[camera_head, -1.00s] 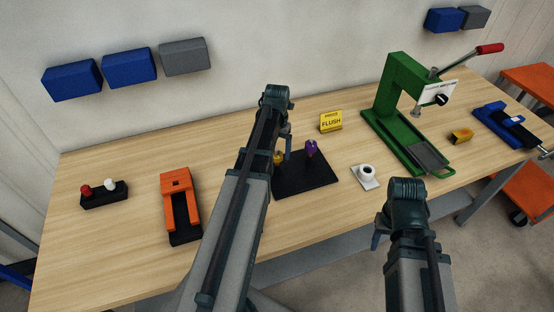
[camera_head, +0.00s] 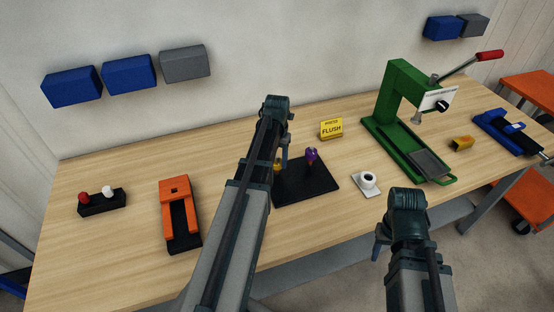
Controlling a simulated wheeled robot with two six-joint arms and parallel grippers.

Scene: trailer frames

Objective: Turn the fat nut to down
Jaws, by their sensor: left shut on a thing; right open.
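A black plate (camera_head: 318,190) lies on the middle of the table and bears two small upright pieces. One piece is yellow (camera_head: 277,166) at its left, partly hidden by my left arm. The other is purple (camera_head: 311,156) and stands apart to the right. I cannot tell which of them is the fat nut. My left gripper (camera_head: 281,163) points down at the yellow piece and is shut on it; its fingers are largely hidden. My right gripper (camera_head: 378,246) is open and empty in front of the table's near edge.
A yellow flush sign (camera_head: 331,129) stands behind the plate, and a white cup-like part (camera_head: 369,180) sits to its right. A green press (camera_head: 396,100) is further right. An orange-and-black fixture (camera_head: 175,186) and a black two-knob box (camera_head: 101,207) are at left.

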